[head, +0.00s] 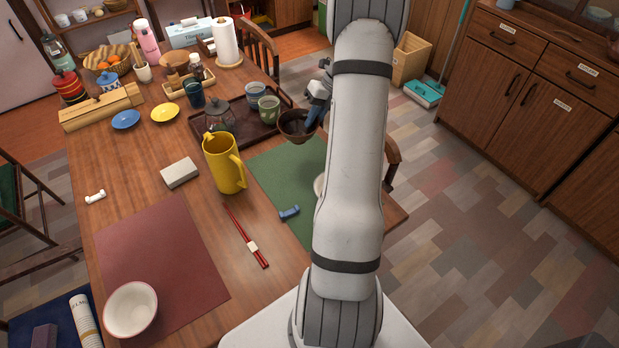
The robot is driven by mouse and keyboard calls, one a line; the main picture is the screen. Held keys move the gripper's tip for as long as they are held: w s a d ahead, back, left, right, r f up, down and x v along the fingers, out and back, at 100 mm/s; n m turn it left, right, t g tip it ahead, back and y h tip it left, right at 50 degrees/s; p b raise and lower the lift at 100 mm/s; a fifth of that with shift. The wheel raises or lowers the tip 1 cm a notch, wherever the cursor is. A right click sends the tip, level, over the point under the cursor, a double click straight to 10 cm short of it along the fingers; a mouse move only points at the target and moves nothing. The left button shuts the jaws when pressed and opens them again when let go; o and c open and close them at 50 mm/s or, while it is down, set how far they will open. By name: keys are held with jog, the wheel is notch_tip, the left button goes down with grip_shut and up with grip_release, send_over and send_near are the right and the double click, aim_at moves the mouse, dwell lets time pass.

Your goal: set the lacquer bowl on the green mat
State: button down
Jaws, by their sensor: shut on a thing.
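The lacquer bowl (292,127), dark brown with a darker inside, is at the far edge of the green mat (280,170). My gripper (314,112) is shut on the bowl's right side. The bowl looks upright or slightly tilted, and it appears to be held above the surface; the exact gap cannot be told. The green mat lies on the table's right side, its right part hidden behind my arm. A blue chopstick rest (289,212) lies on the mat's near part. A pale dish (319,186) on the mat is mostly hidden by my arm.
A tall yellow pitcher (222,165) stands at the mat's left edge. Red chopsticks (243,232) lie left of the blue rest. The mat's middle is clear.

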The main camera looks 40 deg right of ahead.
jog(key=f, duration=1)
jog(key=shift+s+d, duration=0.15)
jog(key=shift+d, duration=0.05)
jog(key=shift+r, duration=0.1)
jog(key=c, duration=1.5)
grip_release()
